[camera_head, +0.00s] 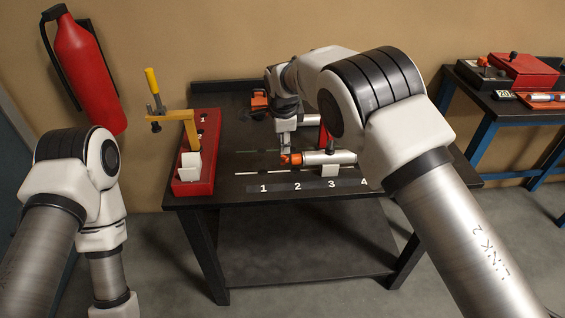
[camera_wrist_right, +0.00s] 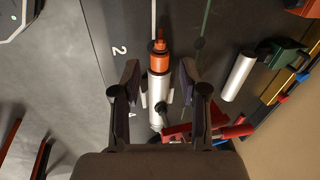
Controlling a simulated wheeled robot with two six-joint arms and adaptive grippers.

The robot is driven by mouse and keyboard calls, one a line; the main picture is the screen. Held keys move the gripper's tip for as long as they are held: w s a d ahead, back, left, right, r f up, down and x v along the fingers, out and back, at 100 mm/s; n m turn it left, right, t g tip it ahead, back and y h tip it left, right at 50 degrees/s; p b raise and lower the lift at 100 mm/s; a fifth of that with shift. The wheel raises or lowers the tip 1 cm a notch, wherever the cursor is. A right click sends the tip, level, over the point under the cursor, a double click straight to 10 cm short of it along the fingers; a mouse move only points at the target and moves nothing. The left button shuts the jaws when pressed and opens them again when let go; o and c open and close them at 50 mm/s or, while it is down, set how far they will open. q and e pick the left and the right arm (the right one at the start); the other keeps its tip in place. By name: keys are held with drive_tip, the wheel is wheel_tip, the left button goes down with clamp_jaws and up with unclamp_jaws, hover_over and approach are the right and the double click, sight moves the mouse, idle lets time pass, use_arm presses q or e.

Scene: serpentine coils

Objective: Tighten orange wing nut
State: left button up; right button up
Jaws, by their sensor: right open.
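The orange wing nut (camera_head: 290,158) is at the left end of a silver cylinder (camera_head: 325,157) that lies along the table near the numbers 2 and 3. In the right wrist view the orange end (camera_wrist_right: 159,60) points up the picture, with a small orange tip. My right gripper (camera_head: 286,148) is over the orange end. In the right wrist view its two fingers (camera_wrist_right: 159,75) are apart, one on each side of the cylinder and its orange end. I see a gap on both sides, with nothing gripped. My left arm shows at the left; its gripper is out of view.
A red holder (camera_head: 205,175) with a yellow-handled clamp (camera_head: 153,85) stands on the table's left side. A numbered strip (camera_head: 280,188) runs along the front. A red fire extinguisher (camera_head: 85,70) hangs on the wall. A second table with a red case (camera_head: 525,70) is at right.

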sight(283, 160)
drive_tip(key=f, duration=0.1)
drive_tip(key=f+b, duration=0.1)
drive_tip(key=shift+w+f+m, duration=0.3)
drive_tip(key=shift+w+m, duration=0.05)
drive_tip(key=shift+m, duration=0.05)
drive_tip(key=p+x, duration=0.1)
drive_tip(key=x, duration=0.5)
drive_tip(key=shift+f, duration=0.3)
drive_tip(key=shift+w+f, duration=0.2)
drive_tip(key=shift+f, duration=0.2)
use_arm(q)
drive_tip(key=shift+f, duration=0.2)
use_arm(e)
drive_tip(key=shift+r, duration=0.1)
clamp_jaws()
